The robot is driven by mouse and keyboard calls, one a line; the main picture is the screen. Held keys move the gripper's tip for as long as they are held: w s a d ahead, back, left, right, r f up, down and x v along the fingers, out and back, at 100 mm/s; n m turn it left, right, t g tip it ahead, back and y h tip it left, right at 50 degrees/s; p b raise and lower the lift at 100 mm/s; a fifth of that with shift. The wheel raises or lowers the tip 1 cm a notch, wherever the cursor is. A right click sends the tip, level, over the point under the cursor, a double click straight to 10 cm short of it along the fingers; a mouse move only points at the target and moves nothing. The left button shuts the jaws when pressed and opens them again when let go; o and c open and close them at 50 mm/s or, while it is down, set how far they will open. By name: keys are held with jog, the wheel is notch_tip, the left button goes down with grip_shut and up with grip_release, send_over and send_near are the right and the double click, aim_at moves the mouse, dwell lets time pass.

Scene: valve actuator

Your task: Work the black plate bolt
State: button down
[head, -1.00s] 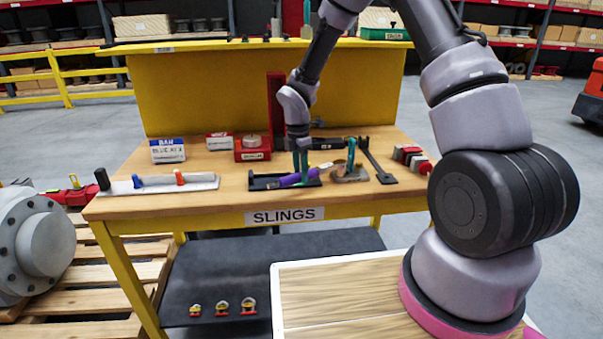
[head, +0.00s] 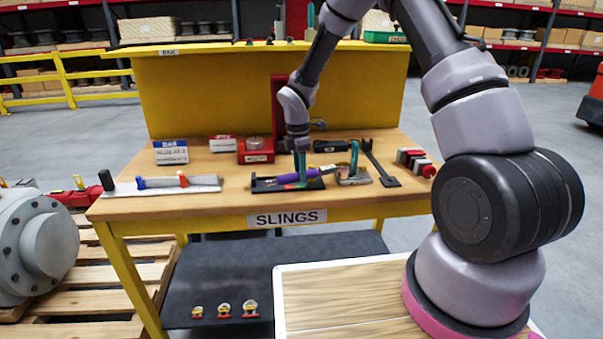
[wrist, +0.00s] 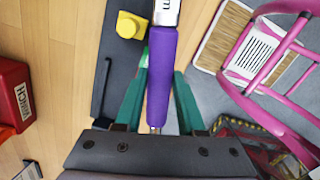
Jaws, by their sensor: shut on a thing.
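The black plate (head: 262,185) lies on the wooden bench top near its front edge. It also shows in the wrist view (wrist: 115,65), with a yellow knob (wrist: 130,25) on it. A purple handle (wrist: 162,75) with a pale metal end (wrist: 166,10) runs lengthwise beside the plate in the wrist view; in the head view the purple part (head: 308,174) lies over the plate. My gripper (head: 301,172) reaches down to it from above. Its green fingers stand on both sides of the purple handle in the wrist view (wrist: 158,72), shut on it. The exact contact is partly hidden.
A pale plate (head: 205,186) with black, blue and red knobs lies to the left. Boxes (head: 171,152) stand behind.

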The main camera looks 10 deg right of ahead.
jog(key=shift+w, duration=0.2)
jog(key=shift+r, duration=0.1)
jog(key=shift+r, duration=0.1)
jog(key=shift+w+r, duration=0.1)
jog(key=shift+r, duration=0.8)
jog(key=shift+a+r, duration=0.2)
jog(key=shift+r, duration=0.35)
jog(key=shift+a+r, duration=0.15)
jog(key=shift+r, duration=0.4)
jog(key=shift+d+r, duration=0.2)
jog(key=shift+r, duration=0.1)
jog(key=shift+d, duration=0.1)
